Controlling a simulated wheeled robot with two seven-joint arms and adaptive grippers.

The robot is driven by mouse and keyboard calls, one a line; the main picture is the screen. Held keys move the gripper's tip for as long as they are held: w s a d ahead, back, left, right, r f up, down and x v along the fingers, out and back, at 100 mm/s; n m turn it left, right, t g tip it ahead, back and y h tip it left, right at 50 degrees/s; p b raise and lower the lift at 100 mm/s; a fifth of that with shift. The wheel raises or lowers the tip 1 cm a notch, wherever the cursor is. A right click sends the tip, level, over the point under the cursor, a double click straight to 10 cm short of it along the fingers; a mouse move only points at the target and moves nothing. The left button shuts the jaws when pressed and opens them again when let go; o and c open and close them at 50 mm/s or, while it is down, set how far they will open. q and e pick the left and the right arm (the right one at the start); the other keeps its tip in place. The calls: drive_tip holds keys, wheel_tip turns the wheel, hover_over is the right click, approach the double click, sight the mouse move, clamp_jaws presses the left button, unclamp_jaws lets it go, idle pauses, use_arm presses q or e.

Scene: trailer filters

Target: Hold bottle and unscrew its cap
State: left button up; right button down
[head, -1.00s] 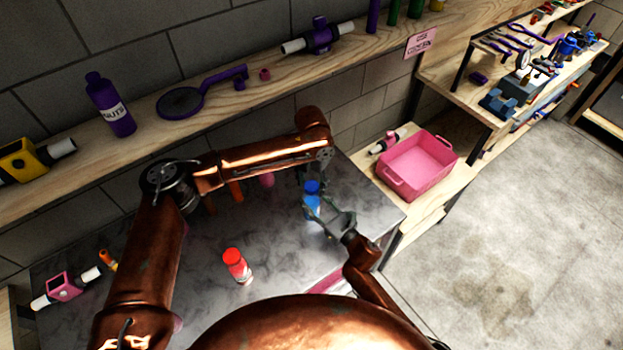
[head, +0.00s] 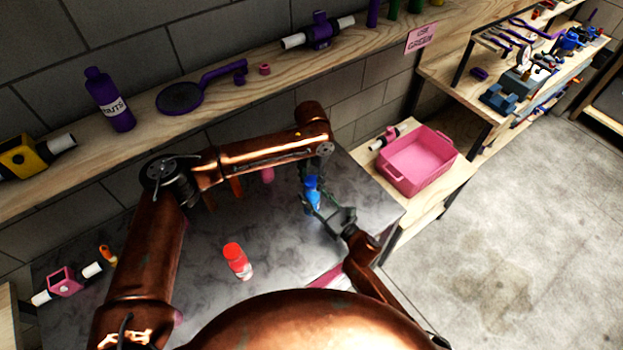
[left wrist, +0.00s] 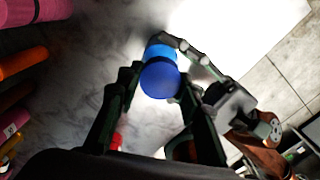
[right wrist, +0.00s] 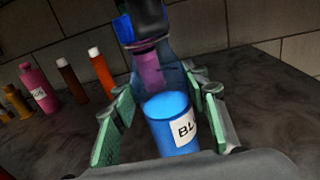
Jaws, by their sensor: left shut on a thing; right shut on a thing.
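A blue bottle (head: 314,204) is at the right part of the grey worktop in the head view, with its blue cap (head: 311,182) above it. My left gripper (head: 309,178) comes from above and is shut on the cap, which shows between its fingers in the left wrist view (left wrist: 160,79). My right gripper (head: 321,207) is shut around the bottle body, whose white label shows in the right wrist view (right wrist: 172,128). A dark band lies between cap and body; I cannot tell whether they still touch.
A red bottle (head: 238,262) stands on the worktop (head: 205,290) nearer to me. Pink, brown and orange bottles (right wrist: 102,72) stand toward the wall. A pink bin (head: 418,162) is to the right. A wooden shelf (head: 215,110) runs along the wall behind.

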use_arm(q)
drive_tip(key=n, duration=1.6)
drive_tip(key=shift+d, duration=0.1)
drive_tip(key=n, duration=1.8)
drive_tip(key=shift+r, duration=0.1)
drive_tip(key=n, duration=0.6)
drive_tip(key=shift+n, duration=0.4)
drive_tip(key=n, duration=1.3)
drive_tip(key=shift+r, duration=0.1)
drive_tip(key=shift+w+r, duration=0.1)
